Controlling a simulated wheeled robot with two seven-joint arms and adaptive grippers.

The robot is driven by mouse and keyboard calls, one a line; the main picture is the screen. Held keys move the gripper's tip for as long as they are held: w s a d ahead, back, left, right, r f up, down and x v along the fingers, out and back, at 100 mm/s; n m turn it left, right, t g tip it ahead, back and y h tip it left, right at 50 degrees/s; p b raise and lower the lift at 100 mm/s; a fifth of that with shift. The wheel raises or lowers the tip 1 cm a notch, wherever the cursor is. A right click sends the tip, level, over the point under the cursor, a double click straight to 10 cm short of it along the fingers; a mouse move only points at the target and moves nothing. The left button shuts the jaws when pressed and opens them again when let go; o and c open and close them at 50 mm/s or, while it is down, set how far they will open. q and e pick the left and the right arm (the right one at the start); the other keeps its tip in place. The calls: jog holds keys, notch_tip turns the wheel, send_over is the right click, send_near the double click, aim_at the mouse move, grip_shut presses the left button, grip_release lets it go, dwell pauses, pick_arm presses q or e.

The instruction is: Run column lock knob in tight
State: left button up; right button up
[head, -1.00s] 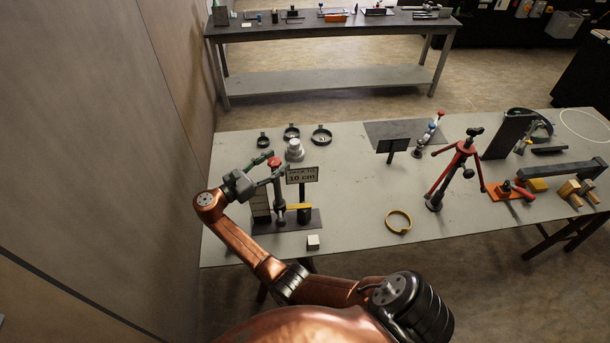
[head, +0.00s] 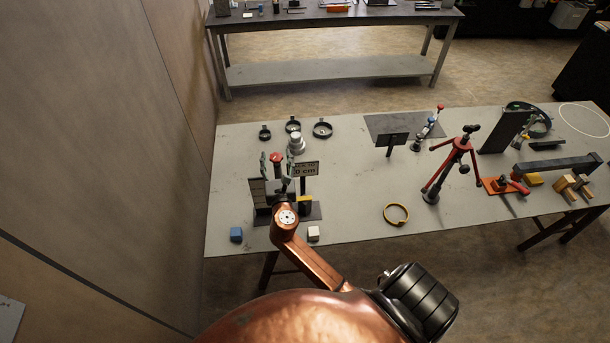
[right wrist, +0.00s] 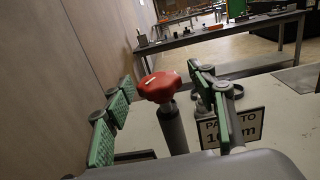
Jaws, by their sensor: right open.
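A red lobed knob (head: 276,157) sits on top of an upright grey post on a small stand at the left of the near table. In the right wrist view the red knob (right wrist: 159,87) shows large, between the two green-padded fingers. My right gripper (head: 277,164) is open, with one finger on each side of the knob. A gap shows between the fingers and the knob in the right wrist view, so it is not gripped. My arm hides part of the stand's base. My left gripper is not in view.
A blue cube (head: 236,234) and a white cube (head: 313,233) lie near the front edge. Black round parts (head: 322,129) and a pale stepped cylinder (head: 297,143) stand behind the stand. A yellow ring (head: 396,214) and red tripod (head: 454,165) are to the right.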

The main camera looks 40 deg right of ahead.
jog(key=n+t+y, duration=0.1)
jog(key=n+y, duration=0.1)
jog(key=y, duration=0.1)
jog(key=n+t+y, duration=0.1)
jog(key=n+y, duration=0.1)
jog(key=y, duration=0.1)
jog(key=shift+d+r+p, duration=0.1)
jog(key=shift+p, duration=0.3)
jog(key=n+y, duration=0.2)
jog(key=y, duration=0.1)
jog(key=shift+p, duration=0.3)
jog(key=shift+n+y, duration=0.5)
jog(key=shift+y, duration=0.3)
jog(key=s+d+f+m+g+h+b, duration=0.1)
jog(key=s+d+f+m+h, duration=0.3)
jog(key=s+m, duration=0.5)
jog(key=shift+s+d+b, duration=0.2)
jog(key=shift+s+b, duration=0.35)
jog(key=shift+b, duration=0.05)
jog(key=shift+f, duration=0.1)
